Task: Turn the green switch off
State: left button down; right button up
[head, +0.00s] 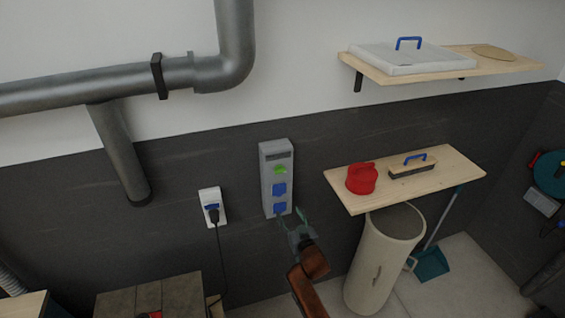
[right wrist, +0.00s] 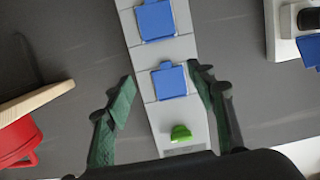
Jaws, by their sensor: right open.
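The green switch (head: 281,170) is a small green knob on the upper part of a tall grey panel (head: 267,196) on the wall. In the right wrist view, the green switch (right wrist: 181,133) sits low in the picture, between the fingers and close to the gripper's dark body. Two blue socket covers show on the panel below the switch in the head view. My right gripper (head: 292,214) is open and empty, at the panel's lower end in the head view. Its fingers spread to either side of the panel in the right wrist view (right wrist: 166,82). My left gripper is out of view.
A white socket (head: 211,199) with a black plug and cord is left of the panel. A wooden shelf (head: 450,178) holds a red container (head: 361,178) and a brush (head: 412,168). A beige bin (head: 378,262) stands below. Grey pipes run at upper left.

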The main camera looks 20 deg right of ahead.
jog(key=t+p, duration=0.2)
send_near(280, 170)
jog(key=w, duration=0.1)
pick_arm(q)
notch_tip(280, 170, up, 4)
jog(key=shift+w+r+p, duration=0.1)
jog(key=shift+p, duration=0.4)
pick_arm(e)
jog(key=w, duration=0.7)
jog(key=shift+w+f, duration=0.25)
jog(key=shift+f, duration=0.1)
jog(key=shift+a, duration=0.1)
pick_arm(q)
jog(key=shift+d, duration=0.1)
pick_arm(e)
jog(key=c, duration=1.2)
